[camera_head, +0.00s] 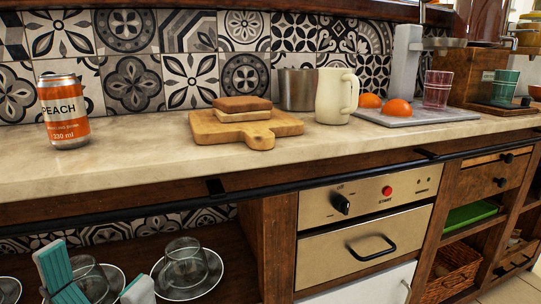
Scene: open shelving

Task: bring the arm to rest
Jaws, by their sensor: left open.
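My left gripper (95,270) shows at the bottom left edge, in front of the open lower shelf. Its two teal and pale fingers stand apart, and it is open with nothing seen between them. The rest of the left arm is cut off by the bottom edge. Behind the fingers, an upturned clear glass (90,284) on a saucer is partly hidden. Another upturned glass (184,263) stands on a saucer (211,279) just right of the gripper. Whether the fingers touch any glassware cannot be told. My right gripper is not in view.
The countertop (140,165) and its dark front rail (270,187) lie above the gripper. A peach can (65,111), cutting board (213,129) with bread, cream mug (334,96) and grey board (437,115) with oranges stand on it. An oven panel (365,197) is right of the shelf.

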